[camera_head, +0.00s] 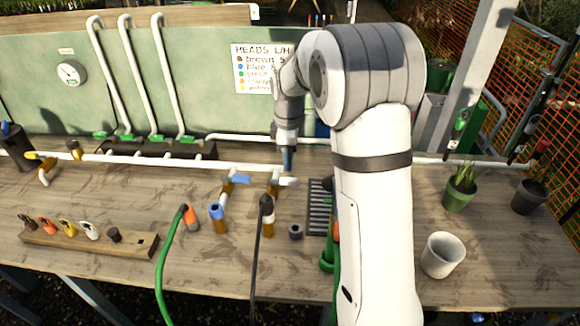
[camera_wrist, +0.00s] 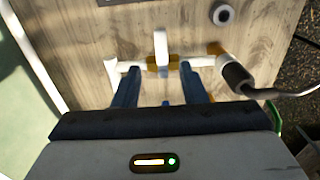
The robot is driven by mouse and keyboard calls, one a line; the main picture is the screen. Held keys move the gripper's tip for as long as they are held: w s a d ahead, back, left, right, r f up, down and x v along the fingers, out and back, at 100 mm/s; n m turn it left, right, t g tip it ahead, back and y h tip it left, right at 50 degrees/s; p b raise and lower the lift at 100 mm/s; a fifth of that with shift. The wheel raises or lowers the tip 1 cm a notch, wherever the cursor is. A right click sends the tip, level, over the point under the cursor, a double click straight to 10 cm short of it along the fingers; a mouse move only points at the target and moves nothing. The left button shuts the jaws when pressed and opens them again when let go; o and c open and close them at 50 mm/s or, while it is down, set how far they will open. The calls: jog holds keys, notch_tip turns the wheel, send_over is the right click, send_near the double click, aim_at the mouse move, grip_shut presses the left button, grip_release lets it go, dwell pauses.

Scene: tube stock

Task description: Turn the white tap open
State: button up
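The white tap (camera_head: 289,182) sits on a branch of the white pipe, behind the black hose's end. In the wrist view its white lever (camera_wrist: 161,46) points up the picture from a brass body (camera_wrist: 160,64). My gripper (camera_head: 288,160) points down near the tap. In the wrist view my gripper (camera_wrist: 163,74) is open, with one blue finger on each side of the tap's brass body and nothing held. The lever's tip lies beyond the fingertips. Whether a finger touches the tap or pipe I cannot tell.
A blue tap (camera_head: 240,179) stands left of the white one. The black hose connector (camera_wrist: 236,77) is close to the right finger. A grey ring (camera_head: 295,231) and a dark grate (camera_head: 318,205) lie nearby. The white main pipe (camera_head: 150,162) runs along the bench behind.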

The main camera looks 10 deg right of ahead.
aim_at(289, 179)
jog(key=shift+s+d+f+p, duration=0.1)
jog(key=shift+f+p, duration=0.45)
jog(key=shift+f, duration=3.05)
grip_shut()
